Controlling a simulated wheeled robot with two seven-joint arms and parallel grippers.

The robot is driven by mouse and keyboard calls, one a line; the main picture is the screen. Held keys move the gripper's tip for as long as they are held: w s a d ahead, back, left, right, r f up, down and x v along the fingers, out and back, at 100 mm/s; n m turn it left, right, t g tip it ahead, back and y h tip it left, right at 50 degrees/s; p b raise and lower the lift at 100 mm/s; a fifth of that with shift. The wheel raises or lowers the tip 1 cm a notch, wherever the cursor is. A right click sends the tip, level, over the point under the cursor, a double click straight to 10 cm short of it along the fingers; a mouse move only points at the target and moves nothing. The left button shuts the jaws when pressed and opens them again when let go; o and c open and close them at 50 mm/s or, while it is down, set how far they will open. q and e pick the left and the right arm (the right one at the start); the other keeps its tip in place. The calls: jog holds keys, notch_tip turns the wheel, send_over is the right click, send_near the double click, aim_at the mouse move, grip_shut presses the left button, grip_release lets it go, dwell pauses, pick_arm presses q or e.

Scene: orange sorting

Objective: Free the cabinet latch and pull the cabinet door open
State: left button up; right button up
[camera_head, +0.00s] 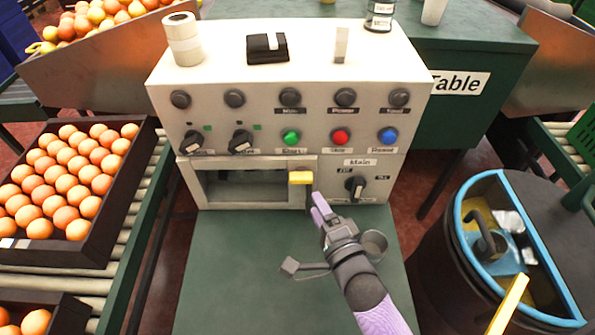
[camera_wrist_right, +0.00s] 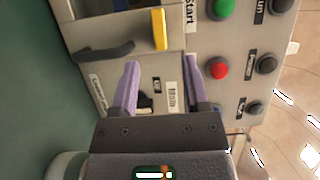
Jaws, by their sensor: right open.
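The white cabinet (camera_head: 290,110) stands on a green table. Its low, framed door (camera_head: 250,158) with a dark window is at the lower left of the front and looks shut. The yellow latch (camera_head: 301,178) sits at the door's right edge, and it shows in the right wrist view (camera_wrist_right: 159,30). A dark handle (camera_wrist_right: 105,50) is beside it. My right gripper (camera_head: 320,203) is open and empty, just right of and below the latch and handle, with its lilac fingers toward the panel. I see no contact with the latch. My left gripper is out of view.
A black rotary switch (camera_head: 355,185) is close to the right of my right gripper. Coloured buttons, including a red one (camera_head: 340,137), line the panel above. A round bin (camera_head: 460,235) stands at the right.

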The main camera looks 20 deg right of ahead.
aim_at(303, 183)
jog(key=w, duration=0.2)
jog(key=w+b, duration=0.1)
jog(key=w, duration=0.1)
jog(key=w+b, duration=0.1)
jog(key=w, duration=0.1)
jog(key=shift+w+a+f, duration=0.2)
jog(key=shift+w+a, duration=0.05)
jog(key=shift+a, duration=0.15)
jog(key=shift+w, duration=0.3)
jog(key=shift+w+r, duration=0.1)
jog(key=shift+r, duration=0.05)
jog(key=c, duration=0.4)
grip_shut()
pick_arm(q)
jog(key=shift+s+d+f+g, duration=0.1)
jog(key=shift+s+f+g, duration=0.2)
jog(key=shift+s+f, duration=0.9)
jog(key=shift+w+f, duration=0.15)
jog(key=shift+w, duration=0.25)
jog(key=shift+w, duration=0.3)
